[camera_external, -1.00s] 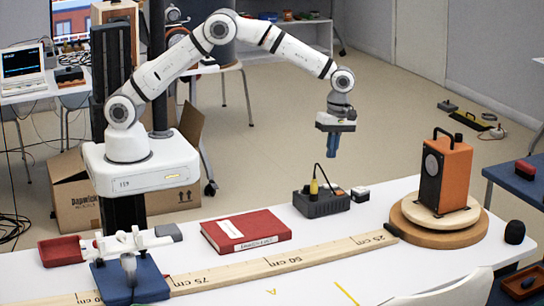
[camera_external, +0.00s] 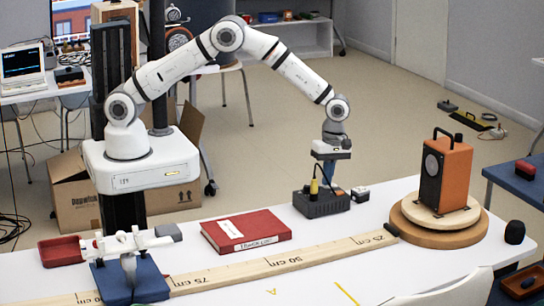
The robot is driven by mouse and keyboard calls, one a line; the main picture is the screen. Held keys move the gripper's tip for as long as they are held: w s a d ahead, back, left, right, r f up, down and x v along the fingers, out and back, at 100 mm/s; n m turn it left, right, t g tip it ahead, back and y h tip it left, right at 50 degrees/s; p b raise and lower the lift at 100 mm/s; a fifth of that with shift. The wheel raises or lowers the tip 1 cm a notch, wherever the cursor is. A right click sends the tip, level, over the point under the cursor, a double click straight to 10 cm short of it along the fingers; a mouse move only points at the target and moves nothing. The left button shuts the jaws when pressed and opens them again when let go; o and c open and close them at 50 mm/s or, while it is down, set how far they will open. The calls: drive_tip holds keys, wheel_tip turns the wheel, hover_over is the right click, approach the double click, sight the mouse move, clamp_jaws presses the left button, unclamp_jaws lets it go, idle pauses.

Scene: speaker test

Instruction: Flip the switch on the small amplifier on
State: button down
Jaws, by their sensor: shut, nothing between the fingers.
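The small amplifier looks to be the dark grey box (camera_external: 322,204) near the table's back edge, with a yellow plug (camera_external: 314,187) and black cable on its top. Its switch is too small to make out. My gripper (camera_external: 329,178) points down, shut and empty, at the back of the box's top. Its blue fingertips are partly hidden by the plug and cable, and I cannot tell whether they touch the box.
An orange speaker (camera_external: 457,175) stands on a round wooden turntable (camera_external: 420,234) to the right. A small white-and-black block (camera_external: 360,194) sits beside the box. A red book (camera_external: 246,231) and a long wooden ruler (camera_external: 300,257) lie in front.

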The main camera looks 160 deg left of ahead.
drive_tip(key=shift+d+f+y+b, duration=0.15)
drive_tip(key=shift+f+y+b, duration=0.15)
drive_tip(key=shift+f+b, duration=0.2)
drive_tip(key=shift+d+b, duration=0.1)
drive_tip(key=shift+b, duration=0.35)
drive_tip(key=shift+r+p, duration=0.2)
drive_tip(key=shift+p, duration=0.1)
drive_tip(key=shift+s+f, duration=0.1)
drive_tip(key=shift+a, duration=0.8)
